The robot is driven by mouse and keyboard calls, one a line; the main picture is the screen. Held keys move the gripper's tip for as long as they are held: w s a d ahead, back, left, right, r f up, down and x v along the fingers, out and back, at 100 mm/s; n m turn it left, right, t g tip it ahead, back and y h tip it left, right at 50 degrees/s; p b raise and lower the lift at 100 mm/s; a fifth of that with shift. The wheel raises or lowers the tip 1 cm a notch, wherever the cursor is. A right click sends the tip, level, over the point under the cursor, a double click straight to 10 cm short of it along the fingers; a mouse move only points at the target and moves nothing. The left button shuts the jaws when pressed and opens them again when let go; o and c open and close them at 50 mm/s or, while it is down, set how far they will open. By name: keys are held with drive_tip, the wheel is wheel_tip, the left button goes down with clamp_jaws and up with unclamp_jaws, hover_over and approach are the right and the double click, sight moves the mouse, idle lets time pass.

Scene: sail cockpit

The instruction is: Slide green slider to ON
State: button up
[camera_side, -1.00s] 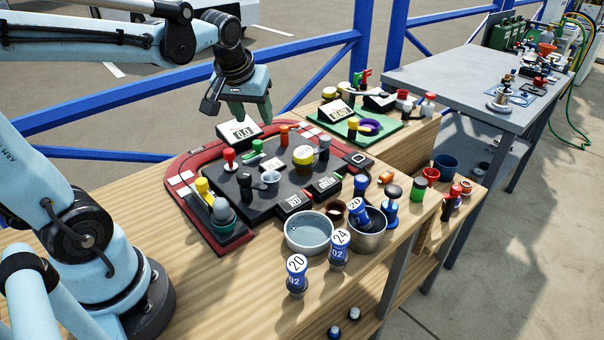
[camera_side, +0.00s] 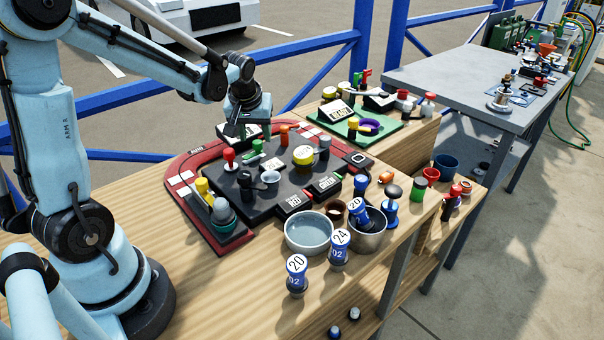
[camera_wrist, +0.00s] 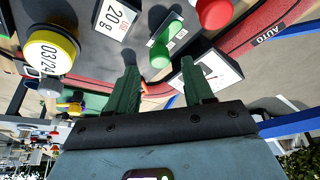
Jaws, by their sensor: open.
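The green slider (camera_side: 257,146) stands on the dark panel of the red-edged board, between the red knob and the orange knob.
A red knob (camera_side: 229,157) stands left of the slider, and an orange knob (camera_side: 284,133) stands right. A white display (camera_wrist: 210,73) is close to my right finger. A yellow-topped dial (camera_side: 303,156) sits on the panel. A metal bowl (camera_side: 309,247) and numbered blue-topped pieces stand in front.

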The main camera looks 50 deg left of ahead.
drive_tip(key=shift+x, duration=1.4)
drive_tip(key=shift+c, duration=0.3)
clamp_jaws()
